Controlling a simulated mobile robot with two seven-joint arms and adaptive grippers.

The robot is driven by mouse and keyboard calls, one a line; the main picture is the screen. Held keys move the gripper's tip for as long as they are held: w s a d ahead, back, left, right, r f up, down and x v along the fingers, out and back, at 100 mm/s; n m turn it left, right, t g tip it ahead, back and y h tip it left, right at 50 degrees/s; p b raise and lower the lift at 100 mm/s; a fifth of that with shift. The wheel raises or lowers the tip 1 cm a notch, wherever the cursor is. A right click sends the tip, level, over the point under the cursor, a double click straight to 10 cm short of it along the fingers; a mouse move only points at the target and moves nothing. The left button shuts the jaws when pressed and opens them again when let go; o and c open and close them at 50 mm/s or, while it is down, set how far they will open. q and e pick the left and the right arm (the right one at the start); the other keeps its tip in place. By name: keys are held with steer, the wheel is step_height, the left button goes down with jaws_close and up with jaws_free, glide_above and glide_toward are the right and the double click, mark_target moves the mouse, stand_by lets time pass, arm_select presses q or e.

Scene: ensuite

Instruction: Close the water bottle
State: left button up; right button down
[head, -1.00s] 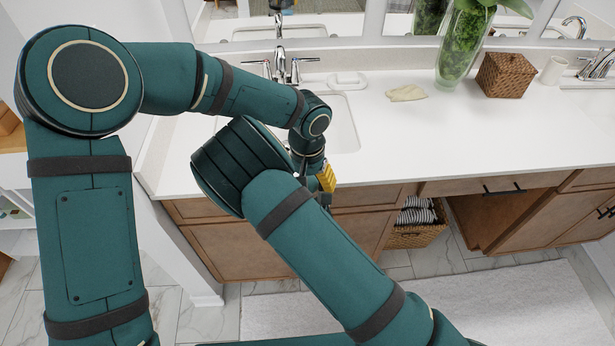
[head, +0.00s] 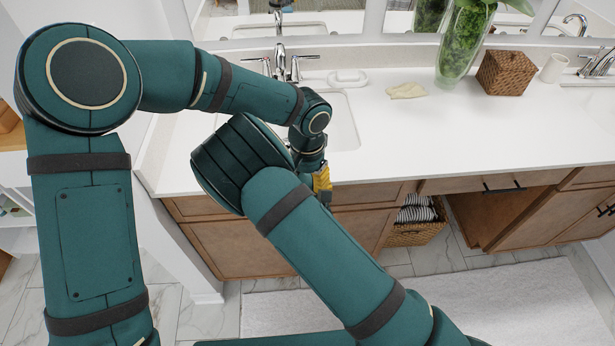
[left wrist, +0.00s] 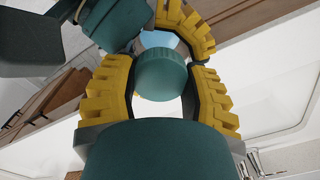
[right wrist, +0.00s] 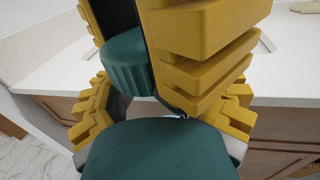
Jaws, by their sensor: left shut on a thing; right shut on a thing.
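A teal ribbed cap (left wrist: 162,74) sits between the yellow fingers of my left gripper (left wrist: 162,90), which is shut on it. The cap also shows in the right wrist view (right wrist: 125,65), close to the left gripper's large yellow finger. The blue bottle (left wrist: 160,40) is just beyond the cap in the left wrist view. My right gripper (right wrist: 172,112) is shut on the bottle, mostly hidden behind its own teal palm. Whether the cap is seated on the bottle cannot be told. In the head view, yellow fingers (head: 322,183) show in front of the counter's edge; the bottle is hidden there.
The white counter (head: 450,140) has a sink and faucet (head: 280,65) behind my arms. The counter's front middle is clear.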

arm_select(q)
steer(key=o, duration=1.2)
steer(key=shift+o, duration=0.2)
steer(key=shift+r, duration=0.1)
steer(key=shift+r, duration=2.2)
steer(key=shift+o, duration=0.3)
steer(key=shift+r+n, duration=1.6)
steer(key=shift+r, duration=0.1)
steer(key=shift+f, duration=0.1)
